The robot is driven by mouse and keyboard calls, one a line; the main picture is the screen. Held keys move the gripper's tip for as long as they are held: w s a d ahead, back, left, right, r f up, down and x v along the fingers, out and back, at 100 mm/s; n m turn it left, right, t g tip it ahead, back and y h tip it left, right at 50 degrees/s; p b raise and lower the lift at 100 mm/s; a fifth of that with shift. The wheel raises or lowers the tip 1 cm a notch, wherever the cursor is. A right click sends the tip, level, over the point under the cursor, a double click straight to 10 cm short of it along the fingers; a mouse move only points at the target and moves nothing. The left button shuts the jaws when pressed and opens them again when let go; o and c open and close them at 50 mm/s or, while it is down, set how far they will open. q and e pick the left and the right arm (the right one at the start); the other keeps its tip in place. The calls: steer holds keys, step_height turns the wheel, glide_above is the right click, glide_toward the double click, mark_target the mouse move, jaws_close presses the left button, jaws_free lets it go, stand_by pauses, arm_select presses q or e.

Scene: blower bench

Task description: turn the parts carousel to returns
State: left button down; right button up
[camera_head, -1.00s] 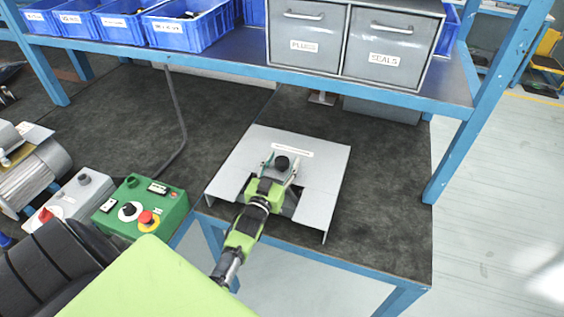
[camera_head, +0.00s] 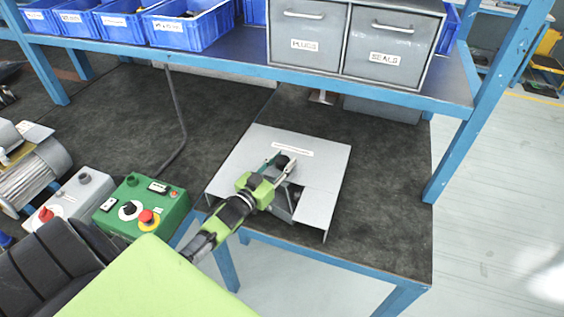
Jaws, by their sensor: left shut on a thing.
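A grey metal housing (camera_head: 325,166) with a small white label (camera_head: 291,149) stands on the dark bench mat, right of centre. A black knob (camera_head: 283,161) sits on its top just below the label; I take it to be the parts carousel's knob. My left gripper (camera_head: 280,168) reaches in from the lower left and is shut on the black knob, one finger on each side. The fingers partly hide the knob. A dark opening in the front of the housing shows beside the gripper. The label's writing is too small to read. My right gripper is not in view.
A green control box (camera_head: 146,207) with a red button and a grey box (camera_head: 70,198) with a red knob stand left of my arm. A blue-framed shelf (camera_head: 240,57) holds blue bins (camera_head: 190,33) and grey drawers marked PLUGS and SEALS. The mat right of the housing is clear.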

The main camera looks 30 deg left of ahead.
arm_select(q)
steer(key=shift+w+r+m+h+b, duration=0.15)
steer(key=shift+m+h+b, duration=0.4)
steer(key=shift+m+h, duration=0.6)
steer(key=shift+n+h, duration=0.25)
steer(key=c, duration=1.5)
jaws_free()
steer(key=shift+o, duration=0.2)
steer(key=shift+s+f, duration=0.2)
steer(key=shift+s, duration=0.2)
steer(key=s, duration=0.3)
steer(key=s+a, duration=0.1)
steer(key=s, duration=0.3)
steer(key=s+a, duration=0.1)
steer(key=s, duration=0.3)
steer(key=shift+s+r, duration=0.1)
steer(key=shift+r, duration=0.05)
